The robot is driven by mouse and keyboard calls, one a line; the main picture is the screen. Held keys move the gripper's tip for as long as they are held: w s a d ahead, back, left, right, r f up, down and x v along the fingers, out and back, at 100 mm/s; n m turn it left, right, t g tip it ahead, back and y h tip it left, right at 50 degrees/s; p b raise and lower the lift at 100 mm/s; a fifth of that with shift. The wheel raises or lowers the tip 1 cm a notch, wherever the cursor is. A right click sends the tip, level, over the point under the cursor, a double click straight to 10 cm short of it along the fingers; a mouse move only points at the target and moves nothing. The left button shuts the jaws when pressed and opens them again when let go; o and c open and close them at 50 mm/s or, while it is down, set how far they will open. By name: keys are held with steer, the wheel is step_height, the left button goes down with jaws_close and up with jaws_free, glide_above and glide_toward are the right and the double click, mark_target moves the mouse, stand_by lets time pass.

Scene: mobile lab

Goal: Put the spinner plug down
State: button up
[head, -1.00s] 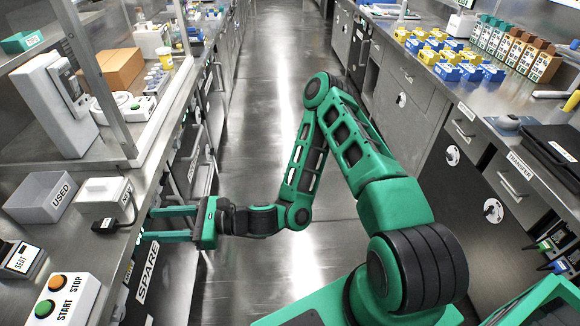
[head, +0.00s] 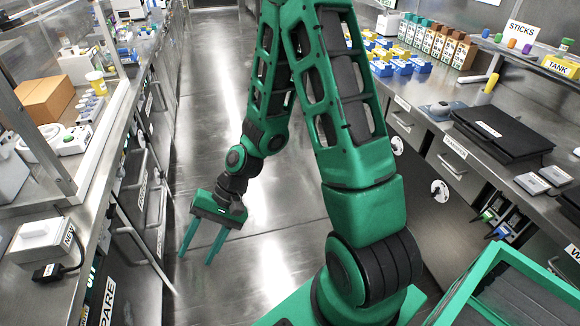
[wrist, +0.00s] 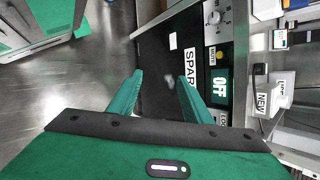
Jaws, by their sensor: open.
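The spinner plug, a small black plug (head: 47,272) with a cable, rests on the left bench by a white block labelled NEW (head: 42,240). My gripper (head: 196,258) is over the aisle floor, right of that bench and apart from the plug. Its two green fingers point down, spread apart with nothing between them. In the wrist view, my gripper (wrist: 160,76) is also open and empty. There the NEW block (wrist: 283,90) is at the right, with a small dark shape beside it that looks like the plug.
The left bench front has handles and a SPARE label (head: 104,303). A glass-sided enclosure stands on that bench. The right bench holds a black laptop-like case (head: 503,135), blue and yellow blocks and a row of boxes. The aisle floor (head: 207,90) between is clear.

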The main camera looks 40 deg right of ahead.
steer(key=s+d+r+h, duration=0.2)
steer(key=d+r, duration=0.3)
steer(key=d, duration=0.3)
steer(key=s+d+r+h, duration=0.3)
steer(key=d+r, duration=0.1)
steer(key=d, duration=0.5)
steer(key=s+d+r+h, duration=0.2)
steer(key=d+r, duration=0.3)
steer(key=d, duration=0.4)
steer(key=shift+s+d+r+n+t+h, duration=0.2)
steer(key=shift+s+r+n+t+h, duration=0.1)
steer(key=shift+s+n+t+h, duration=0.15)
steer(key=shift+o, duration=0.3)
steer(key=s+d+r+m, duration=0.1)
steer(key=s+d+r, duration=0.3)
steer(key=s, duration=0.4)
steer(key=shift+s+d+r, duration=0.25)
steer(key=shift+s+r, duration=0.05)
steer(key=shift+r, duration=0.5)
steer(key=shift+m, duration=0.25)
